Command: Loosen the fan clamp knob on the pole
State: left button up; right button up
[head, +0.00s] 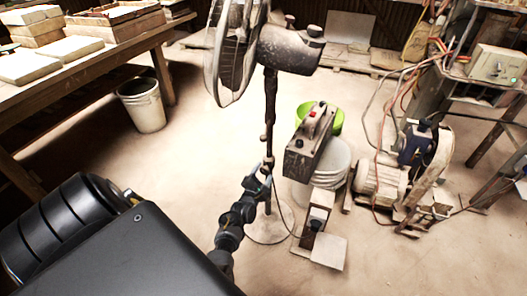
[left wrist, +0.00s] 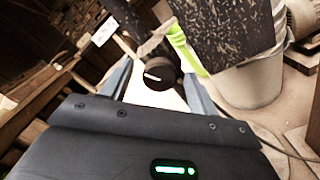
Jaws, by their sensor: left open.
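The pedestal fan (head: 290,50) stands upright on a round base, with its dark pole (head: 270,100) running down from the motor housing. My left gripper (head: 259,178) is at the lower part of the pole, just left of it. In the left wrist view, a round black knob (left wrist: 160,73) with a pale line on its face shows between the two fingers of my open left gripper (left wrist: 158,82). Gaps show on both sides of the knob. I cannot tell how deep it sits between the fingers. In the head view my gripper and the pole's clutter hide the knob. My right gripper is out of view.
A grey box (head: 310,145) with a red switch and white buckets (head: 328,165) stand right of the pole. A green bowl (head: 330,120) is behind. A motor with hoses (head: 380,183) is farther right. A wooden table (head: 95,62) and bucket (head: 142,105) are left. The floor between is clear.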

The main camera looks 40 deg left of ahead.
pick_arm(q)
jog(key=shift+s+d, duration=0.1)
jog(key=shift+s, duration=0.2)
jog(key=p+v, duration=0.2)
jog(key=v, duration=0.8)
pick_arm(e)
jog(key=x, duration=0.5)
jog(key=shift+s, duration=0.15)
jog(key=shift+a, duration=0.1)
